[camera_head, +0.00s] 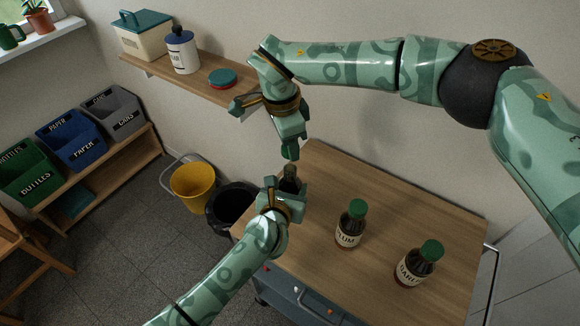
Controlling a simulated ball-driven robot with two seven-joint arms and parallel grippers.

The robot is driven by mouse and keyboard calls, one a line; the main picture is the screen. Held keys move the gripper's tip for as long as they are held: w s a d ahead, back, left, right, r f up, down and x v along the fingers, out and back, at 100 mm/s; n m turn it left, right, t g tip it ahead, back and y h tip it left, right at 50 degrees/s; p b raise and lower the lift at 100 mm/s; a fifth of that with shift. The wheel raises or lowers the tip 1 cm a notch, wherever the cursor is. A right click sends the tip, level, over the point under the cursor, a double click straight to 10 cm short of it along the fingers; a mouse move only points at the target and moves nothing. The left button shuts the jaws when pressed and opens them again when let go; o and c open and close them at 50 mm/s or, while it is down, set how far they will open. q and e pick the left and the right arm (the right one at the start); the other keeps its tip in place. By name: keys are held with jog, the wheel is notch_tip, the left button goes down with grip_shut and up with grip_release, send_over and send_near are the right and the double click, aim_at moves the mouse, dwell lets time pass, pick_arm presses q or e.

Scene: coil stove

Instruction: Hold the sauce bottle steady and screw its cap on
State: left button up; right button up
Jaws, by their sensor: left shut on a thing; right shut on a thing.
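My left gripper (288,190) is shut on the sauce bottle (290,171), at the left end of the wooden worktop. Only the bottle's dark neck and upper part show; the gripper hides the rest, and I cannot tell whether its base touches the worktop. My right gripper (290,137) is above it, pointing down, shut on the green cap (290,151). The cap appears just above the bottle's mouth, roughly in line with it, with a small gap between them in this view.
Two capped sauce bottles, one (351,225) near the middle and one (416,264) at the right, stand on the worktop (400,195). A wall shelf (155,68) holds a box, a canister and a round tin. A yellow bucket (194,189) and black bin (229,205) stand left.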

aim_at(290, 189)
jog(key=shift+f, duration=1.8)
jog(key=shift+f, duration=0.9)
jog(key=shift+f, duration=0.5)
